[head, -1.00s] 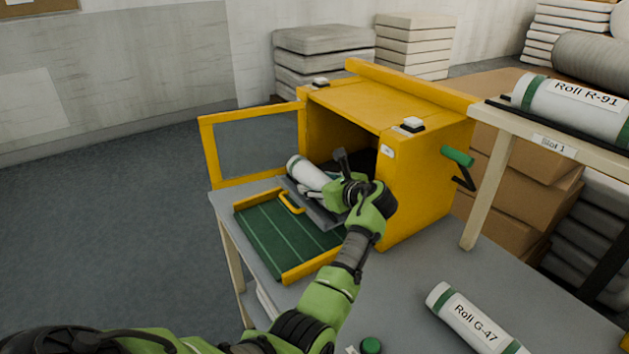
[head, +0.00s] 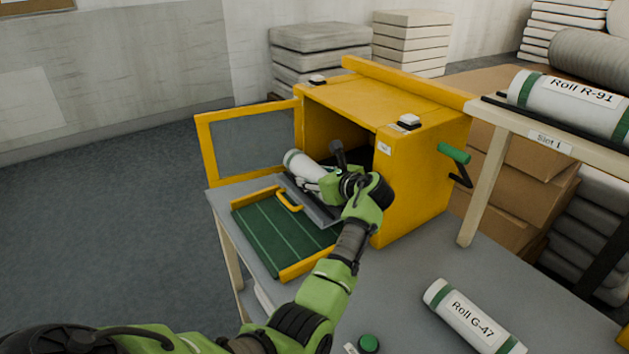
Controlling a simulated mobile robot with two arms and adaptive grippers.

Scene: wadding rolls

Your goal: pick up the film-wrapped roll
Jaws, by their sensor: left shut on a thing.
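The film-wrapped roll (head: 300,163) is a white cylinder at the mouth of the yellow box (head: 415,190). My left gripper (head: 322,185) is shut on the roll, and its hand and wrist hide the roll's right part. The roll lies tilted over a grey plate (head: 318,212) in front of the box opening. I cannot tell whether the roll touches the plate. My right gripper is not in view.
A green tray with yellow edges (head: 275,238) lies before the box on the grey table. The box's framed door (head: 250,145) stands open at left. Roll G-47 (head: 470,318) lies front right; Roll R-91 (head: 570,105) rests on a raised shelf. A green button (head: 369,344) is near the front edge.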

